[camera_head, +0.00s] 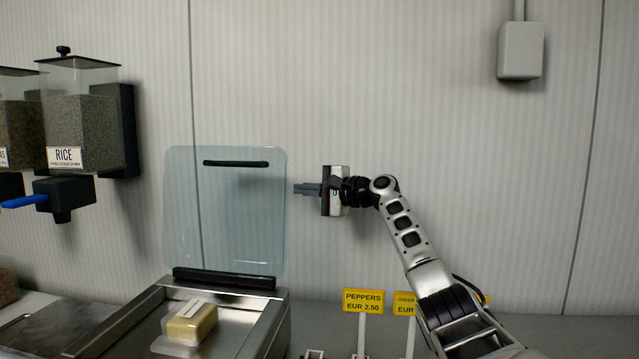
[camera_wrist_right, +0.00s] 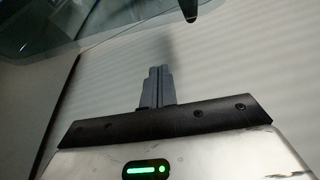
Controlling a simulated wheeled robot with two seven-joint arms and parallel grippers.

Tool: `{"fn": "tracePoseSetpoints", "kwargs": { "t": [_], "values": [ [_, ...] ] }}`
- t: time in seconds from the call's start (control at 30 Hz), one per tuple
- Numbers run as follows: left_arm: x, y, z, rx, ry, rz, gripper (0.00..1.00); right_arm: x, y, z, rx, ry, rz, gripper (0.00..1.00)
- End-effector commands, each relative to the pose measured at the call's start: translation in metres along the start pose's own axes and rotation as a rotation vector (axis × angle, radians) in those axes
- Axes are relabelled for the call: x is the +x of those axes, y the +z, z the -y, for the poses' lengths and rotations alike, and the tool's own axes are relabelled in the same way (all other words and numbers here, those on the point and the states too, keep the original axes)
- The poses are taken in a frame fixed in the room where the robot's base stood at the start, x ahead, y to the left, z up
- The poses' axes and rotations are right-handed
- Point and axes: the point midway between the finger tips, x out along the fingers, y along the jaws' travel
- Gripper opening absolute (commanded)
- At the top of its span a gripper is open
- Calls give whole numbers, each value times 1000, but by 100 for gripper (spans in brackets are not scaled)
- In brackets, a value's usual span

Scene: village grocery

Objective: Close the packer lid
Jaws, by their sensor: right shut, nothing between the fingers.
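The packer (camera_head: 273,323) is a steel box at the lower middle of the head view. Its clear lid (camera_head: 225,215) stands raised, nearly upright, on a black hinge bar, with a dark handle (camera_head: 236,163) near its top edge. My right gripper (camera_head: 296,189) is shut and empty, just right of the lid's right edge, pointing left. In the wrist view its closed fingers (camera_wrist_right: 157,86) show with a strip of the clear lid (camera_wrist_right: 70,25) above them, and a dark piece at the top edge. Touching cannot be told. My left gripper is not in view.
A wrapped yellowish block (camera_head: 192,324) lies on the packer bed. Yellow price signs (camera_head: 363,300) stand to the right, near my right forearm. Grain dispensers, one marked RICE (camera_head: 80,125), hang at the left. A corrugated wall (camera_head: 400,80) is behind.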

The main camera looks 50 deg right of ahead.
Motion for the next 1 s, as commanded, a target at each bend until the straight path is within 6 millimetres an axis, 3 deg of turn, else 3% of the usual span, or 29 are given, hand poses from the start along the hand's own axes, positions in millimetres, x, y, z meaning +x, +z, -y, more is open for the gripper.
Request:
{"fn": "tracePoseSetpoints", "kwargs": {
  "t": [0.1, 0.63, 1.0],
  "values": [
    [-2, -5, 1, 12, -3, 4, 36, 14, 2, 3, 1, 0, 2, 0],
    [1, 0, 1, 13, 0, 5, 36, -1, 35, -1, -3, 2, 0, 0],
    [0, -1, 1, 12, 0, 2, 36, -2, 38, 0, -1, 0, 0, 0]
  ]
}}
